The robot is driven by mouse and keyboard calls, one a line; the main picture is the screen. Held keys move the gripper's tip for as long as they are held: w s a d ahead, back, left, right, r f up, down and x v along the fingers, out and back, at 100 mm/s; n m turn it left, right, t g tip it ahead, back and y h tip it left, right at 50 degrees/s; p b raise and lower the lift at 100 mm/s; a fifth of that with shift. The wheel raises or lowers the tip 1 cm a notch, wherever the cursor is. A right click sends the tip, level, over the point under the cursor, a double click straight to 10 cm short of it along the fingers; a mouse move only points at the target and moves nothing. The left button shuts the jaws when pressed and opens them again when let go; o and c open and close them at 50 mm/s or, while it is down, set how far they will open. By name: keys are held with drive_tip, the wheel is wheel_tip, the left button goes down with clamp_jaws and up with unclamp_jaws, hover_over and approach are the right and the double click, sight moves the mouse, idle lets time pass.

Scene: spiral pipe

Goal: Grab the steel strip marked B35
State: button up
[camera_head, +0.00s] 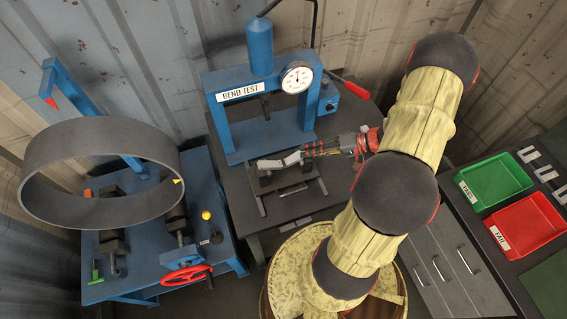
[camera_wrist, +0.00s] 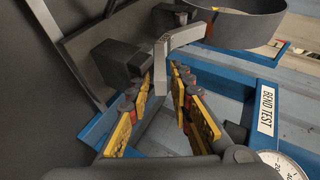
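A pale grey bent steel strip (camera_head: 279,161) lies over the dark supports on the bench in front of the blue press. In the wrist view the strip (camera_wrist: 161,66) shows a clear bend, and its near end reaches between my fingertips. A small mark on it is too small to read, so I cannot confirm B35. My gripper (camera_head: 306,151) comes in from the right, level with the strip's right end. In the wrist view its yellow-padded fingers (camera_wrist: 160,84) stand on both sides of that end, apart, with a narrow gap seeming to show on each side.
The blue bend test press (camera_head: 262,88) with its dial gauge (camera_head: 297,78) stands just behind. A roller machine with a large dark ring (camera_head: 100,205) is at left. A green tray (camera_head: 494,181) and a red tray (camera_head: 526,224) sit at right. A barrel (camera_head: 287,262) stands in front.

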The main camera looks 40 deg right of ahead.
drive_tip(key=c, duration=0.3)
clamp_jaws()
idle(0.6)
